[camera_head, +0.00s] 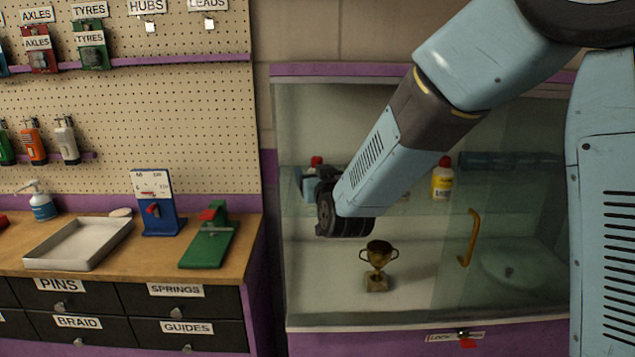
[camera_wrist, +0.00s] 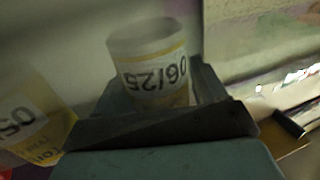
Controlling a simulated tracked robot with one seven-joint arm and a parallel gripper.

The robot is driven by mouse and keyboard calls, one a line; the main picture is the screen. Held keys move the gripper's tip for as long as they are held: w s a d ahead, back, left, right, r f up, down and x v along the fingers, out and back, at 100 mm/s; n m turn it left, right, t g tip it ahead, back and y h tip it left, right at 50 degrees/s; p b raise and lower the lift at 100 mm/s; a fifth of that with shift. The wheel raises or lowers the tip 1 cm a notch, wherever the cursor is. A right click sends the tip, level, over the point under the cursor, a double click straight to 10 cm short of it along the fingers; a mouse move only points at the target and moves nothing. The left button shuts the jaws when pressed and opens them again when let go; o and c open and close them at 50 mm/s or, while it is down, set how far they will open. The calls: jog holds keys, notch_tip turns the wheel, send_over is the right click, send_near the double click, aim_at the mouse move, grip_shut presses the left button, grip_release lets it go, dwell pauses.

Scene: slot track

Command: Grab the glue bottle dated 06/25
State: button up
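A white and yellow bottle (camera_wrist: 155,70) labelled 06/25 shows upside down in the wrist view. It stands between the two dark fingers of my gripper (camera_wrist: 158,95), which flank it closely on both sides. Whether the fingers press on it I cannot tell. A second bottle (camera_wrist: 28,125), its label partly cut off and reading "05", is at the left edge of the wrist view. A yellow, red-capped bottle (camera_head: 443,178) stands farther right on the shelf.
A glass-fronted cabinet (camera_head: 400,318) holds the bottles on a glass shelf. A gold trophy (camera_head: 378,265) stands below, with an orange handle (camera_head: 468,238) on the glass to its right. A workbench (camera_head: 150,260) with a tray (camera_head: 80,243) is at the left.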

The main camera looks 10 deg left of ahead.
jog(key=c, duration=0.9)
jog(key=shift+r, duration=0.1)
